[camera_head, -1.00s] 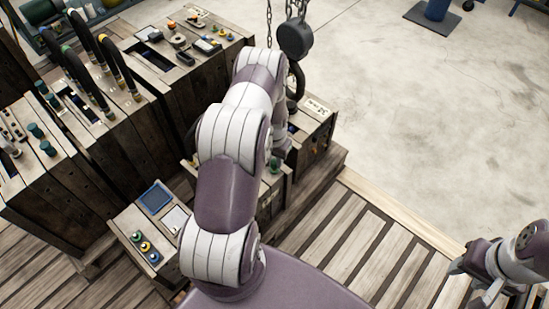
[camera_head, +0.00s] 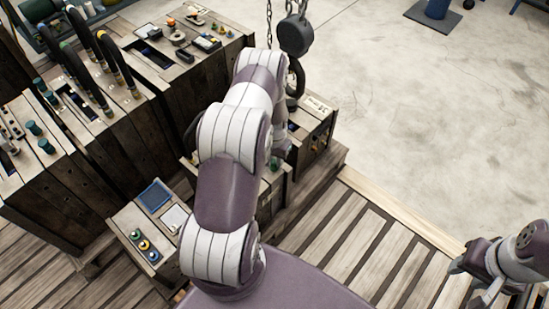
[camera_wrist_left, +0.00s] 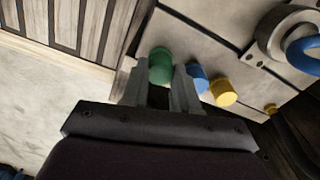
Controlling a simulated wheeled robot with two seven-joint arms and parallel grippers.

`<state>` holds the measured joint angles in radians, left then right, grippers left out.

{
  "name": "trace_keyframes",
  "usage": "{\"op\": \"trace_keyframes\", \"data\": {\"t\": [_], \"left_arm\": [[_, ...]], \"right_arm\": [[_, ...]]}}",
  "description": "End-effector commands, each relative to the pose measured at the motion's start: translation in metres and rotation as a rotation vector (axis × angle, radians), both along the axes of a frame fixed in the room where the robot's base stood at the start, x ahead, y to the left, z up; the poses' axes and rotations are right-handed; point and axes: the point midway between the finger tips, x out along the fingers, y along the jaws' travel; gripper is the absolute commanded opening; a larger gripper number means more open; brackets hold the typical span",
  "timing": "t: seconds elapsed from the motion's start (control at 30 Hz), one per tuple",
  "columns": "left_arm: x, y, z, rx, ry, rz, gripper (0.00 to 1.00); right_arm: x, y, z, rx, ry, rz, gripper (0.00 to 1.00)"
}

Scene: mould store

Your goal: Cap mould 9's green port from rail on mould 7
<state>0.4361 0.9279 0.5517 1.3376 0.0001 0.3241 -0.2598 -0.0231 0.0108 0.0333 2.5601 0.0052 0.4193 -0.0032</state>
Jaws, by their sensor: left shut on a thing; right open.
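In the left wrist view my left gripper (camera_wrist_left: 159,78) is shut on a green cap (camera_wrist_left: 160,62), which sits between the fingertips. A blue cap (camera_wrist_left: 198,77) and a yellow cap (camera_wrist_left: 223,93) stand in a row just right of it on a pale wooden top. I cannot tell whether the green cap is seated or lifted. In the head view my left arm hides most of this block, and a bit of green (camera_head: 275,163) shows beside the wrist. My right gripper (camera_head: 487,293) is open and empty at the lower right. I cannot read any mould number.
Taller wooden mould blocks (camera_head: 135,130) with black hoses stand at the left. A chain with a dark hook block (camera_head: 295,36) hangs near my left arm.

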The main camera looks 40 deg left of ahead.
Motion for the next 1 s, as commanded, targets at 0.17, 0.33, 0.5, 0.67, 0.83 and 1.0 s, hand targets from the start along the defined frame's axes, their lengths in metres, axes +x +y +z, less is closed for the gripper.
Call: {"op": "trace_keyframes", "data": {"t": [0.17,0.33,0.5,0.67,0.83,1.0], "left_arm": [[0.0000,0.0000,0.0004,0.000,0.000,0.000,0.02],[0.0000,0.0000,0.0004,0.000,0.000,0.000,0.02],[-0.0001,0.0000,-0.0008,0.000,0.000,0.000,0.02],[-0.0001,0.0000,-0.0033,0.000,0.000,0.000,0.02],[-0.0001,0.0000,-0.0059,0.000,0.000,0.000,0.02],[0.0000,0.0000,-0.0065,0.000,0.000,0.000,0.02]], "right_arm": [[0.0001,0.0000,0.0004,0.000,0.000,0.000,0.43],[0.0001,0.0000,0.0004,0.000,0.000,0.000,0.43],[0.0001,0.0000,-0.0005,0.000,0.000,0.000,0.43],[0.0000,0.0000,-0.0023,0.000,0.000,0.000,0.43],[0.0000,0.0000,-0.0041,0.000,0.000,0.000,0.43],[0.0000,0.0000,-0.0043,0.000,0.000,0.000,0.43]]}}
